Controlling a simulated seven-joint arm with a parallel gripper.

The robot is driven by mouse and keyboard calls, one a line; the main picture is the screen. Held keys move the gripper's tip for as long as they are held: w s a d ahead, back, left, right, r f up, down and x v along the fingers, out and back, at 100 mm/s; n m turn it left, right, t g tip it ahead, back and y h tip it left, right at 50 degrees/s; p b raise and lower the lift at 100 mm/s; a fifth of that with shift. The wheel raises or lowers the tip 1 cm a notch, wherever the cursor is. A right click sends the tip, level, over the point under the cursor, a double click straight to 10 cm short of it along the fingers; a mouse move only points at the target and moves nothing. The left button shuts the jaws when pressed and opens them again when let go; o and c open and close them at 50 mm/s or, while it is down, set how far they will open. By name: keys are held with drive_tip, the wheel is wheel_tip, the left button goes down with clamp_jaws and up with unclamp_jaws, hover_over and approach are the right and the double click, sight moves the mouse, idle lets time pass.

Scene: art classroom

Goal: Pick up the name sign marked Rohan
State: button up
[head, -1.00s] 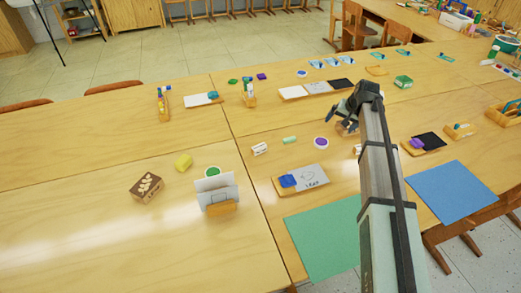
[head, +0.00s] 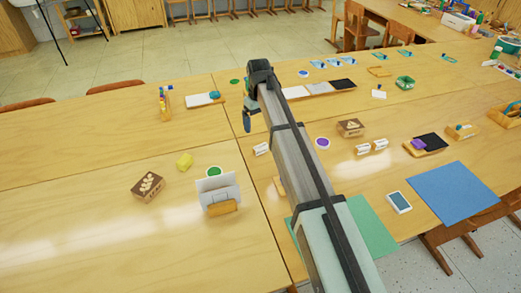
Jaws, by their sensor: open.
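Small white tent-shaped pieces that look like name signs lie on the table in the head view. One (head: 261,149) is just left of my arm. Two more, a left one (head: 363,149) and a right one (head: 380,145), stand side by side to the right of it. A white piece (head: 379,94) farther back may be another. Their lettering is too small to read, so I cannot tell which is marked Rohan. My gripper (head: 247,121) is open over the far middle of the table, beyond the nearest sign, with no sign visible in it.
A card holder (head: 218,195) and a brown leaf-marked block (head: 148,187) are at the left. Another brown block (head: 350,128), a purple disc (head: 322,143), a phone (head: 399,202) and a blue sheet (head: 454,194) are at the right. My arm covers part of a green sheet (head: 372,228).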

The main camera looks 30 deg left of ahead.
hover_over(261, 146)
drive_tip(key=f, duration=0.7)
drive_tip(key=shift+s+a+f, duration=0.2)
drive_tip(key=shift+s+f, duration=0.1)
drive_tip(key=shift+f, duration=0.1)
drive_tip(key=shift+w+d+f, duration=0.1)
drive_tip(key=shift+w+f, duration=0.05)
drive_tip(key=shift+f, duration=1.2)
drive_tip(key=shift+w+d+f, duration=0.1)
drive_tip(key=shift+f, duration=1.25)
drive_tip(key=c, duration=1)
